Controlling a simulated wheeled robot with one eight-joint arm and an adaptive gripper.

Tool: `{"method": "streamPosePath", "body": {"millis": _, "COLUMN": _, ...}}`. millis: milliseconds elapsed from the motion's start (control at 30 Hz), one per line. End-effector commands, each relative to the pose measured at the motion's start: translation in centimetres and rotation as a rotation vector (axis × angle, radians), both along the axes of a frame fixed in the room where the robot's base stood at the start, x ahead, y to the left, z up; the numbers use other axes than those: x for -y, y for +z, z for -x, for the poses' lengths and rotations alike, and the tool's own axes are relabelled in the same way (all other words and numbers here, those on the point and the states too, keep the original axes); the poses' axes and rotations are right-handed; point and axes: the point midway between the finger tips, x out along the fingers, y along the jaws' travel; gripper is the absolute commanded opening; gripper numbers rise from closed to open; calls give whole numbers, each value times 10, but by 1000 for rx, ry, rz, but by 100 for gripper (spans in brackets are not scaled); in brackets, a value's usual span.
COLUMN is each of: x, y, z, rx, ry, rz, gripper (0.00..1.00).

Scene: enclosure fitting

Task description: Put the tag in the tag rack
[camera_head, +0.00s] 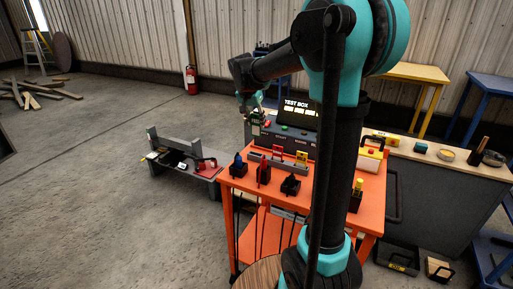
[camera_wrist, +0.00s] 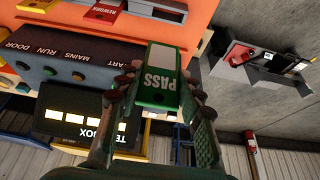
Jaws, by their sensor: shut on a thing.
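My gripper (camera_head: 253,110) is shut on a green tag (camera_head: 258,123) and holds it in the air beside the test box. In the wrist view the tag (camera_wrist: 160,78) has a white panel and the word PASS, upside down, between both fingers. The grey tag rack (camera_head: 268,161) stands on the orange table in front of the test box. A red tag (camera_head: 278,150) and a yellow tag (camera_head: 301,156) stand in it. The red one reads REWORK in the wrist view (camera_wrist: 105,11). The held tag is apart from the rack.
The test box (camera_head: 290,134) with buttons and a lit panel stands behind the rack on the orange table (camera_head: 233,184). Several small dark holders line the table's front. A grey bench (camera_head: 205,178) with parts stands at left. My arm hides part of the table.

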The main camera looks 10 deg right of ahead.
Motion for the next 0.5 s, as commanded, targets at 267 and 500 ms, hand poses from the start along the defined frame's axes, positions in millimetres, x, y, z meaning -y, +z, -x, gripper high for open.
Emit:
{"method": "streamPosePath", "body": {"millis": 267, "x": 0, "y": -61, "z": 0, "rx": 0, "ry": 1, "rz": 0, "gripper": 17}}
{"method": "streamPosePath", "body": {"millis": 500, "x": 0, "y": -81, "z": 0, "rx": 0, "ry": 1, "rz": 0, "gripper": 17}}
